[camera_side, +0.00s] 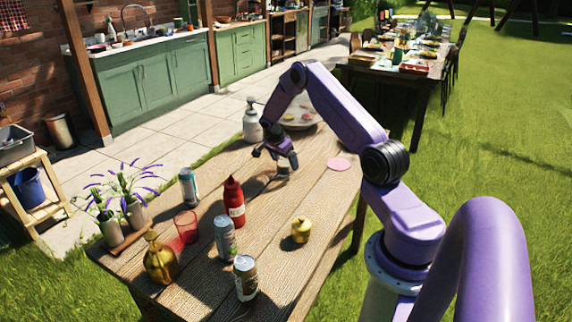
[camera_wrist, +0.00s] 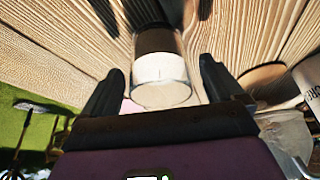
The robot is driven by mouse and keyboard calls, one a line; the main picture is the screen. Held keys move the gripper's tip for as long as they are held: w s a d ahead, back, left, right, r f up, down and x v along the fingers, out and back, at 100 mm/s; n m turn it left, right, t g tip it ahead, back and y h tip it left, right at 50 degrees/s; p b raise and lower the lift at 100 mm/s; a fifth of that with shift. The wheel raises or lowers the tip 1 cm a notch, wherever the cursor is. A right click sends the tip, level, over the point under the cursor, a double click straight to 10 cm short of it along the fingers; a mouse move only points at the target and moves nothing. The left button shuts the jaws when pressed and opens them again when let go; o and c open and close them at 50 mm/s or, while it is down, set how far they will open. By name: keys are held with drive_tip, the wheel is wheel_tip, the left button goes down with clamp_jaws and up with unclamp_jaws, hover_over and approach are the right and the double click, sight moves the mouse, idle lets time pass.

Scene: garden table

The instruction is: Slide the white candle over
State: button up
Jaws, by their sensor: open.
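The white candle (camera_wrist: 160,68) stands in a clear glass on the wooden table, its upper part dark in shadow. In the wrist view it is between the two fingers of my gripper (camera_wrist: 161,66), with a gap on each side. In the side view my gripper (camera_side: 273,152) is low over the far part of the table, open, and the candle's glass (camera_side: 283,173) shows only faintly beneath it. A flat pink disc (camera_side: 339,164) lies on the table to the right of my gripper; a bit of pink shows by the left finger in the wrist view.
A white pump bottle (camera_side: 252,121) and a plate (camera_side: 300,122) stand behind my gripper. Nearer are a red bottle (camera_side: 234,203), several cans, a red glass (camera_side: 186,227), a golden bottle (camera_side: 160,263) and a small yellow pot (camera_side: 301,230). Bare planks surround the pink disc.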

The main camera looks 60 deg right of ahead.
drive_tip(key=shift+x, duration=1.25)
drive_tip(key=c, duration=1.4)
drive_tip(key=shift+a, duration=10)
drive_tip(key=o, duration=1.5)
drive_tip(key=shift+r, duration=0.1)
